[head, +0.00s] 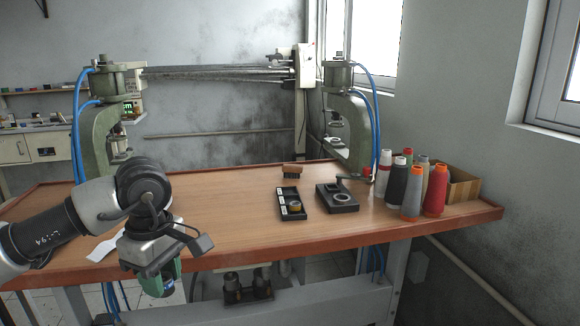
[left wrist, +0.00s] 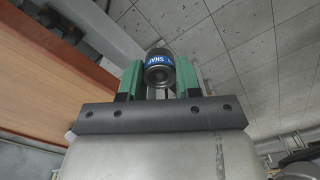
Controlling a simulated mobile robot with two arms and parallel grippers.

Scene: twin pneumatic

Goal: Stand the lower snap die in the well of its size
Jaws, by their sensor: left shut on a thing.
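My left gripper (head: 162,284) hangs in front of the table's front edge at the left, its green fingers pointing down. In the left wrist view its fingers (left wrist: 160,80) are shut on a dark cylindrical die with a blue band reading SNAP (left wrist: 159,66). The head view does not show this die clearly; the gripper hides it. A dark block with two upright metal cylinders (head: 248,288) sits low under the table, right of the gripper. I cannot tell the sizes of any wells in it. My right gripper is not in view.
Two green presses (head: 97,135) stand at the back. The table's middle is clear.

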